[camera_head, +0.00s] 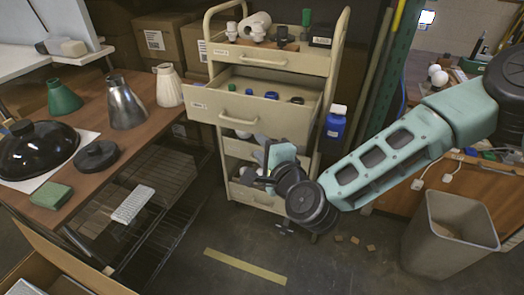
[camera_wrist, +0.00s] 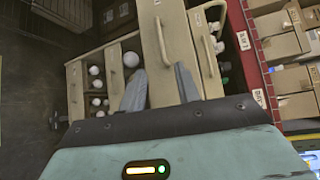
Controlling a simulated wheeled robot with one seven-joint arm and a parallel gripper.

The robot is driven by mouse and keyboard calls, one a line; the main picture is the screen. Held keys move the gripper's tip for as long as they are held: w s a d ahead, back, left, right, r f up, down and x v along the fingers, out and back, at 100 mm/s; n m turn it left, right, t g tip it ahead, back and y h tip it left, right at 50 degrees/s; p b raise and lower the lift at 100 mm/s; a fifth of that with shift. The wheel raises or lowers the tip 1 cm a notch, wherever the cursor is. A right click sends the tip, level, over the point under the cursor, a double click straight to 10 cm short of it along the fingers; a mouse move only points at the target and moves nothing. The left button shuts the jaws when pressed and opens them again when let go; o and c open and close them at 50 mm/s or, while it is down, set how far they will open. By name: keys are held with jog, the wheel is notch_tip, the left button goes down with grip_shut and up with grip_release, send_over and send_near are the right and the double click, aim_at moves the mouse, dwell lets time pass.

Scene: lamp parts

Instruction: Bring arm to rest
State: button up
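My arm reaches in from the right in the head view, and my gripper (camera_head: 262,152) is in front of the cream drawer cart (camera_head: 333,80), partly hidden by my own wrist. In the wrist view, the two grey fingers of my gripper (camera_wrist: 160,68) stand apart with nothing held between them. The cart's drawer fronts (camera_wrist: 160,40) show beyond the fingers. The cart's upper drawer (camera_head: 240,117) is pulled out and holds small items. Lower drawers also stand partly open, with white round bulbs (camera_wrist: 131,59) inside.
A wooden table (camera_head: 135,150) at left holds a black dome shade (camera_head: 40,150), a green shade (camera_head: 62,97), a metal shade (camera_head: 125,105) and a cream shade (camera_head: 168,87). A grey bin (camera_head: 450,235) stands at right.

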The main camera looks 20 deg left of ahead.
dwell(0.4)
jog(key=s+d+r+n+g+p, duration=0.35)
jog(key=s+n+g, duration=0.5)
jog(key=n, duration=0.35)
jog(key=s+d+r+n+g+h, duration=0.1)
jog(key=s+d+r+n+h, duration=0.1)
jog(key=s+d, duration=0.3)
jog(key=s+d+r+n+g+h+p, duration=0.1)
jog(key=s+d+r+h, duration=0.3)
jog(key=d, duration=0.8)
jog(key=s+d+r+n+g+h+p, duration=0.1)
jog(key=s+d+r+n+h, duration=0.2)
jog(key=d, duration=0.6)
jog(key=s+r+h, duration=0.1)
jog(key=s, duration=0.1)
jog(key=shift+s+n, duration=0.4)
jog(key=shift+o, duration=0.5)
